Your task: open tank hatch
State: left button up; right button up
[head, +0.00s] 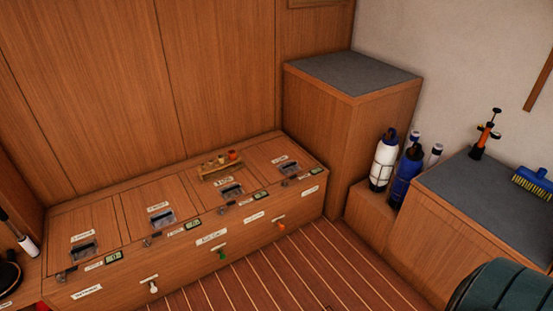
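A long wooden bench (120,287) runs along the left wall. Its top has several flat wooden hatches, each with a dark recessed handle and a white label. From left to right, they are a first hatch (63,230), a second hatch (143,203), a third hatch (205,190) and a fourth hatch (270,152). All look shut and flush with the top. Small metal latches sit along the front edge, such as the one (147,242) by the second hatch. The labels are too small to read. Neither of my grippers is in view.
A small wooden rack (222,171) with several little pieces stands on the bench top. White, green and orange taps stick out of the bench front. A white fender (383,165) and blue fender (405,180) stand at right, near a grey-topped cabinet (470,195). The plank floor (300,270) is clear.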

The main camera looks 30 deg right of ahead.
aim_at(278, 159)
jog(key=i+l+z, duration=0.15)
jog(key=i+l, duration=0.35)
jog(key=i+l+z, duration=0.15)
jog(key=i+l, duration=0.35)
jog(key=i+l+z, duration=0.15)
jog(key=i+l, duration=0.25)
jog(key=i, duration=0.2)
jog(key=i+l+z, duration=0.15)
jog(key=i+l, duration=0.2)
jog(key=i, duration=0.2)
